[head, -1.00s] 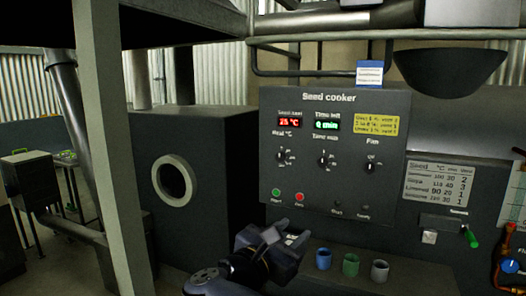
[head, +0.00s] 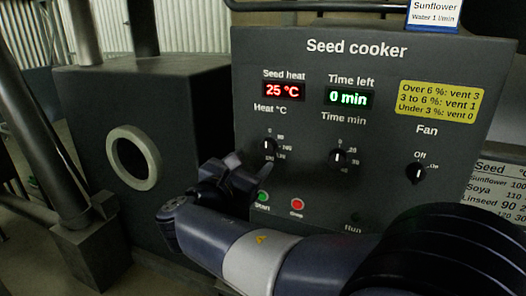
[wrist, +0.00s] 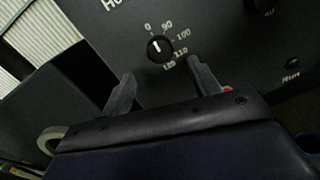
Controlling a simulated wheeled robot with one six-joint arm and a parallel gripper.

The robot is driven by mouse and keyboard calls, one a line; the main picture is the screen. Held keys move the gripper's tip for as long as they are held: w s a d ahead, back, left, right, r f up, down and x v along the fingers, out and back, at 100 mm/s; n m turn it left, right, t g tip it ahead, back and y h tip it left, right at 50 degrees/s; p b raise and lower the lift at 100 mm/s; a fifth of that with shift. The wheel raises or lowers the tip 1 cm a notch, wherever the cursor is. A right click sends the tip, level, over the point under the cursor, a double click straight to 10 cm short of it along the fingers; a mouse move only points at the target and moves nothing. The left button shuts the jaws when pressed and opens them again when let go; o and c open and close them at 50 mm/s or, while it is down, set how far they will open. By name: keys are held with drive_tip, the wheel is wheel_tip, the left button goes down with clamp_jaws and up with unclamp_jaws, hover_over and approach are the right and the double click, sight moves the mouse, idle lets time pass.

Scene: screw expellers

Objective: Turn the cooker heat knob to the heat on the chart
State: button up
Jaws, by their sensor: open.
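The heat knob (head: 269,147) is a small black dial under "Heat °C" on the dark seed cooker panel (head: 310,125). In the wrist view the heat knob (wrist: 160,48) has its white mark pointing up, near 0; the scale around it reads 0, 90, 100, 110 and a higher mark. The red seed heat display (head: 283,91) reads 25 °C. The chart (head: 503,190) is cut off at the right; its Sunflower row reads 100. The card (head: 435,14) says Sunflower. My gripper (head: 248,168) is open and empty, just short of the heat knob; its fingers (wrist: 162,70) point toward it.
The time knob (head: 340,158) and fan knob (head: 416,174) sit to the right. The green start button (head: 263,196) and a red button (head: 297,204) lie below, close to my arm. A dark box with a round port (head: 134,158) stands left.

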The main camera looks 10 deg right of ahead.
sight(266, 149)
drive_tip(key=x, duration=0.6)
drive_tip(key=shift+w+d, duration=0.2)
drive_tip(key=shift+w, duration=0.15)
drive_tip(key=shift+c, duration=0.2)
drive_tip(key=c, duration=0.9)
